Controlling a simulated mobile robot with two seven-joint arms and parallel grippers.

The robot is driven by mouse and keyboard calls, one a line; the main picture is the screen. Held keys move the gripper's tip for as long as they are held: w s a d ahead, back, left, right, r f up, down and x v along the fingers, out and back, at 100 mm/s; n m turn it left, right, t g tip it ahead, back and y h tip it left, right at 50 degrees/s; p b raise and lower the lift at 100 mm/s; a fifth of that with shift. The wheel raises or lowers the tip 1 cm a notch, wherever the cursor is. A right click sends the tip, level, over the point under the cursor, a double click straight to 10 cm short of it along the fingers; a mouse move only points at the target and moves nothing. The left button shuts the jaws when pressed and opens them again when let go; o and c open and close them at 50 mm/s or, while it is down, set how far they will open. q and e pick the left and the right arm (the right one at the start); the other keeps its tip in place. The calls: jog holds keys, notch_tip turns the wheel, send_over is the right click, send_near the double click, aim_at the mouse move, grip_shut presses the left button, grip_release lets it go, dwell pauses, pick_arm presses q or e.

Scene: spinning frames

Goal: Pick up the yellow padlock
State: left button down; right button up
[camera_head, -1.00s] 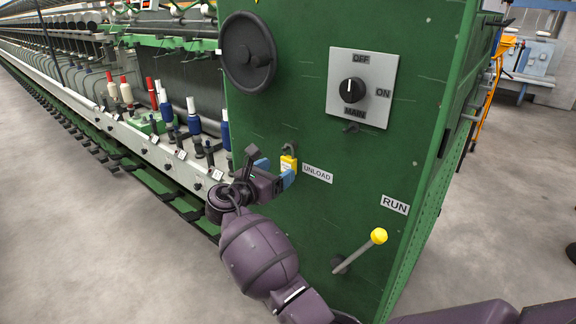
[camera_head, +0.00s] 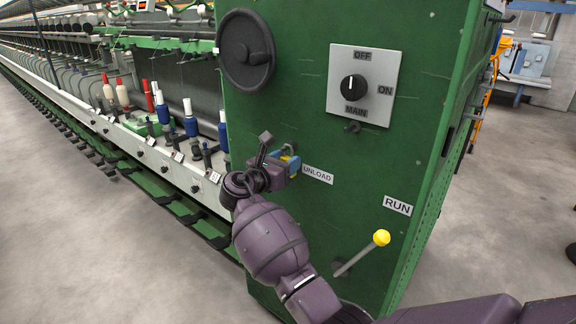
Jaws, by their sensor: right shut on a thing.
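The yellow padlock (camera_head: 287,152) is at the green panel, just left of the UNLOAD label. Only a small part of it shows; the blue fingertips cover most of its body. My right gripper (camera_head: 287,163) is shut on the padlock, with its fingers around the body. Whether the shackle still hangs on its hook cannot be told here. My left gripper is not in view.
The green machine cabinet (camera_head: 300,95) fills the middle, with a black handwheel (camera_head: 246,50), a grey MAIN switch plate (camera_head: 362,84) and a yellow-knobbed lever (camera_head: 381,237). A small dark hook (camera_head: 352,127) sits below the plate. Bobbins (camera_head: 190,118) stand at left.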

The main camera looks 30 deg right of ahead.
jog(key=shift+c, duration=0.4)
jog(key=shift+r, duration=0.25)
jog(key=shift+s+a+r+p, duration=0.25)
jog(key=shift+a+r+p, duration=0.15)
jog(key=shift+a, duration=0.2)
jog(key=shift+s+a+r+p, duration=0.25)
jog(key=shift+a+r, duration=0.1)
jog(key=shift+a, duration=0.2)
jog(key=v, duration=0.5)
jog(key=p+v, duration=0.1)
jog(key=v, duration=0.4)
jog(key=p+v, duration=0.1)
jog(key=v, duration=0.4)
jog(key=shift+s+a+f, duration=0.1)
jog(key=shift+a+f, duration=0.15)
jog(key=shift+f, duration=0.05)
